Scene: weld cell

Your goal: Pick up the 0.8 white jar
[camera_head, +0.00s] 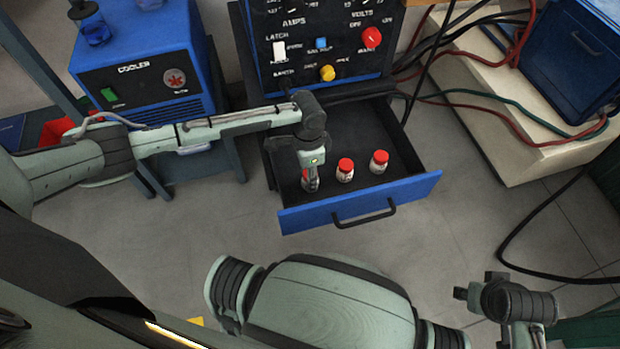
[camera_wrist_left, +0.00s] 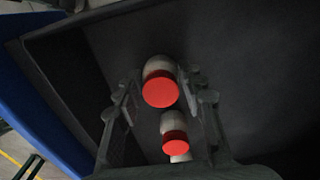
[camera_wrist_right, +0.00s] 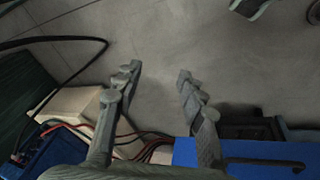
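Three small white jars with red caps stand in the open drawer (camera_head: 418,186). In the head view one is the middle jar (camera_head: 345,171) and one the right jar (camera_head: 379,162). The left jar (camera_head: 309,182) is mostly hidden by my left gripper (camera_head: 311,172), which points down over it. In the left wrist view a red-capped jar (camera_wrist_left: 160,89) is between the fingers of my open left gripper (camera_wrist_left: 161,82), with small gaps at both sides. The other two line up below it. No label is readable, so I cannot tell which is 0.8. My right gripper (camera_wrist_right: 158,75) is open and empty.
The drawer has a blue front with a black handle (camera_head: 364,217) and sits under the welder's control panel (camera_head: 325,45). A blue cooler (camera_head: 145,65) stands left. A pale plinth (camera_head: 510,140) with cables and a blue box (camera_head: 575,55) is right. Floor in front is clear.

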